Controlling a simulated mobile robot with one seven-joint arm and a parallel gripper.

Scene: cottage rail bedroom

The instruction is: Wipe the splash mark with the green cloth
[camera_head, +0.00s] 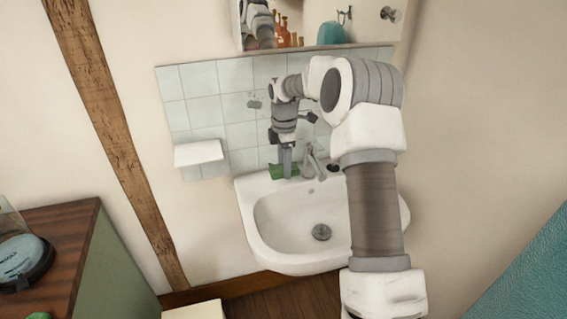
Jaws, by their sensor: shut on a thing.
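My gripper (285,170) is at the back left rim of the white sink (262,240), close to the tiled wall. The cloth appears to be against the sink's back ledge, but contact is hard to tell. I cannot make out a splash mark; the gripper and arm cover part of the tiles and the ledge.
The faucet (313,160) stands just right of my gripper. A small white shelf (199,153) juts from the wall at left. A mirror cabinet (365,25) hangs above. A wooden-topped cabinet (60,245) stands at lower left. The basin is empty.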

